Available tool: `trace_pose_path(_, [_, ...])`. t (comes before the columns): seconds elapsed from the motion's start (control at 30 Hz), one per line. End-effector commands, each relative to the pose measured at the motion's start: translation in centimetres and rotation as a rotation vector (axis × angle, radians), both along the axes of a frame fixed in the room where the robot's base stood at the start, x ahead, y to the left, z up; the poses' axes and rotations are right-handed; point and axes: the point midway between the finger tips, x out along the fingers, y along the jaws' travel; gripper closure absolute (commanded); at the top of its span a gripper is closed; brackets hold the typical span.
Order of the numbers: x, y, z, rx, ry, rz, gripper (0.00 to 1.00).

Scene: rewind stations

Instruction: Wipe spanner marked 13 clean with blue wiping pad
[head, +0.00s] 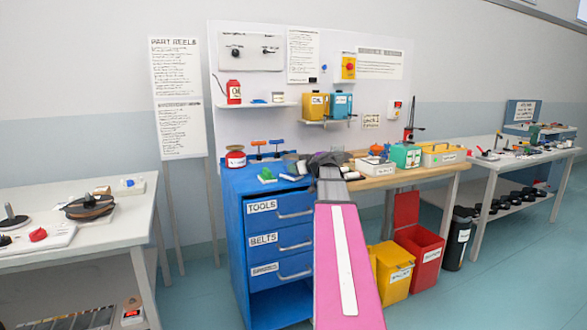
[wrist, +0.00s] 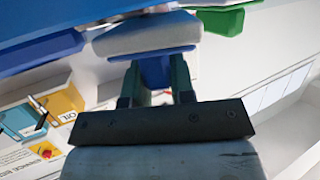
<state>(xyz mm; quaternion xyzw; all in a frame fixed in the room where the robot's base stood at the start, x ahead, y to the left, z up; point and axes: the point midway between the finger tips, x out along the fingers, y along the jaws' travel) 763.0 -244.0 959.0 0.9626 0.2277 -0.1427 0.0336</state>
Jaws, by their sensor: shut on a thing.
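My gripper (wrist: 157,88) is shut on a blue grip that carries a pale grey block; I take this as the blue wiping pad (wrist: 145,37). The pad is close to a blue surface at the top of the wrist view; I cannot tell whether they touch. In the head view my gripper (head: 328,160) is dark and small at the right edge of the blue cabinet (head: 232,210), above the bench, and the pad cannot be made out clearly. I cannot pick out the spanner marked 13 or its number in either view; my arm hides part of the bench.
A green piece (head: 267,175) and a red reel (head: 235,157) stand on the cabinet. A white box (head: 375,166), a green box (head: 405,155) and a yellow tray (head: 443,154) occupy the wooden bench to the right. Yellow (head: 391,272) and red (head: 420,256) bins stand below.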

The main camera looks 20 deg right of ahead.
Motion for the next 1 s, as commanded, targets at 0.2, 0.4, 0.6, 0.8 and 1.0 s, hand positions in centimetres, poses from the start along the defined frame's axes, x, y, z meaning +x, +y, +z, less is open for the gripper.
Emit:
trace_pose_path(0.2, [-0.2,0.0,-0.2,-0.002,0.003,0.002,1.00])
trace_pose_path(0.4, [-0.2,0.0,0.2,-0.003,0.003,0.002,1.00])
trace_pose_path(0.6, [-0.1,0.0,1.7,-0.001,0.001,0.001,1.00])
trace_pose_path(0.8, [-0.1,0.0,3.5,-0.002,0.001,0.002,1.00])
trace_pose_path(1.0, [-0.1,0.0,5.2,-0.002,0.000,0.002,1.00])
